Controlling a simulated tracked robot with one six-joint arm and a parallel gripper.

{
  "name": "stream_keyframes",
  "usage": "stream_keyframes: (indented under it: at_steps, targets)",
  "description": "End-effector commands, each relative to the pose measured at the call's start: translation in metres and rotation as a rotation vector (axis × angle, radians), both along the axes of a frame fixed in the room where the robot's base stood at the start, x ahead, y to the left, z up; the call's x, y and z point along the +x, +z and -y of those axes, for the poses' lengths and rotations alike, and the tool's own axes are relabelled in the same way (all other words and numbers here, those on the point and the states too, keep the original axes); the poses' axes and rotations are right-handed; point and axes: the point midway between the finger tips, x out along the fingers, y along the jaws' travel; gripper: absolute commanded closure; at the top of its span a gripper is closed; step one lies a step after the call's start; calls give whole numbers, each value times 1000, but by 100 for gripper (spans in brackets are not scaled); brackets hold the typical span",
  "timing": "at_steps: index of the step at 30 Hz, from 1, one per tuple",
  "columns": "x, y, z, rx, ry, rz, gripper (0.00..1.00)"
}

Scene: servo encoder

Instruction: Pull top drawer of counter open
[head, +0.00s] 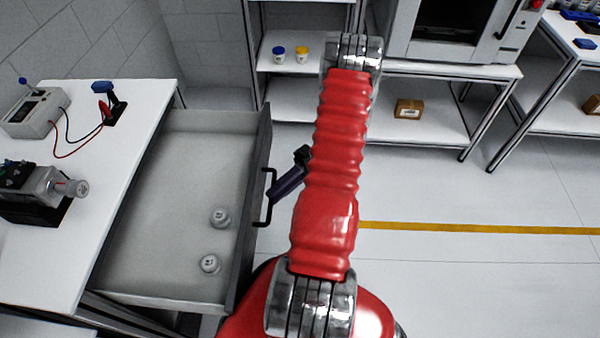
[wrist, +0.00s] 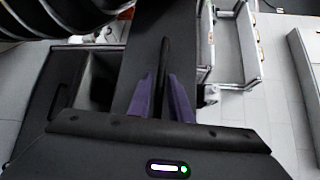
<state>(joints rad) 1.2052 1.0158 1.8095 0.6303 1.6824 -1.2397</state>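The top drawer (head: 185,200) of the counter (head: 135,120) stands well out from the counter in the head view. Its front panel carries a black bar handle (head: 268,178). My gripper (head: 274,194) is at the handle, coming from the right. In the wrist view, the purple fingers (wrist: 163,92) lie on both sides of the dark handle bar (wrist: 164,60) and appear shut on it. The exact contact is too small to tell. Part of the drawer's inside (wrist: 98,80) also shows in the wrist view.
Two round grey-white pieces (head: 220,217) lie in the drawer. A power supply (head: 35,112) and a motor unit (head: 40,192) stand on the counter. Shelving with two small jars (head: 290,54) and a cardboard box (head: 408,109) is behind. The floor at right is clear.

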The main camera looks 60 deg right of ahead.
Motion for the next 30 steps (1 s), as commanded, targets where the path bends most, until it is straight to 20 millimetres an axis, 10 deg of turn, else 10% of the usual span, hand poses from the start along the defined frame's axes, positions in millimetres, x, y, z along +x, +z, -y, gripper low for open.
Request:
stream_keyframes:
  at_steps: [18, 30]
  targets:
    - [-27, 12, 94, 0, 1, -2, 82]
    - [-31, 14, 106, 2, 2, -3, 82]
